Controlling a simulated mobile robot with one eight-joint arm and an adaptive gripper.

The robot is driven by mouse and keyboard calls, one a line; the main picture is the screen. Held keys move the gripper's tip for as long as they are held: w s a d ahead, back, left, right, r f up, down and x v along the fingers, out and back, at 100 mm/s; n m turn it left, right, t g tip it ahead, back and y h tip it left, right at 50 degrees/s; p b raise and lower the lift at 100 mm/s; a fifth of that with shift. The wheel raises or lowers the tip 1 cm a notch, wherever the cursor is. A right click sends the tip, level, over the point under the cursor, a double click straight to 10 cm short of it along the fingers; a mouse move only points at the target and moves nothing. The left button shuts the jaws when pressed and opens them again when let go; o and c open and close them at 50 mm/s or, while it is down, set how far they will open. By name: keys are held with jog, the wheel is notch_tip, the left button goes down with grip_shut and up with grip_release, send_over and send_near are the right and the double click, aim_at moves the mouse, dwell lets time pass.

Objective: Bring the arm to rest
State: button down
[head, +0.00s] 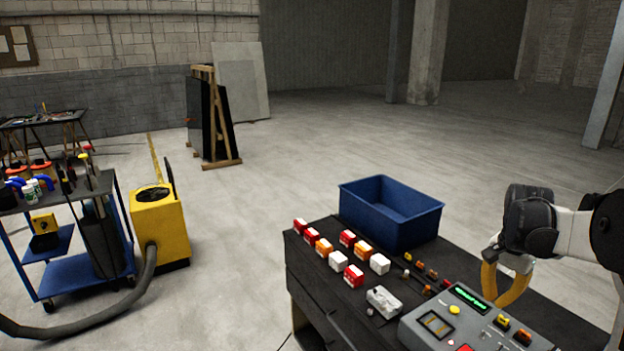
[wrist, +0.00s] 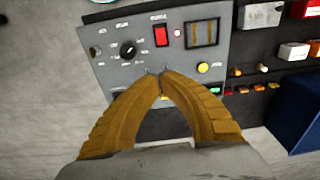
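My gripper (head: 497,302) hangs at the right in the head view, with its yellow-brown fingers pointing down over the grey control panel (head: 425,334). In the wrist view the two fingers of my gripper (wrist: 160,73) curve together and their tips meet or nearly meet. Nothing shows between them. The control panel (wrist: 125,75) lies beyond the tips, with a dark knob, a red switch, a yellow button and a small window. Whether the tips touch the panel I cannot tell, but they look above it.
A dark bench (head: 315,290) carries the panel, several red, orange and white blocks (head: 354,276), small coloured parts and a blue bin (head: 390,225). A yellow machine (head: 160,225) and a tool cart (head: 75,268) stand left. Open floor lies behind the bench.

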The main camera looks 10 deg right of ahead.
jog(key=s+a+r+n+t+b, duration=0.1)
jog(key=s+a+r+n, duration=0.15)
jog(key=a, duration=0.55)
jog(key=s+a+r+n+t+b, duration=0.1)
jog(key=a+n+t+b, duration=0.15)
jog(key=a, duration=0.55)
jog(key=s+a+f+n+t+b, duration=0.1)
jog(key=s+a+f+n, duration=0.1)
jog(key=s+a+n, duration=0.2)
jog(key=s+a+f+n+t+b, duration=0.1)
jog(key=s+a+f+n+t, duration=0.1)
jog(key=a, duration=0.9)
jog(key=s+f+n, duration=0.1)
jog(key=s+n, duration=0.1)
jog(key=s, duration=0.1)
jog(key=shift+a+y+b, duration=0.15)
jog(key=shift+y+b, duration=0.15)
jog(key=shift+b, duration=0.05)
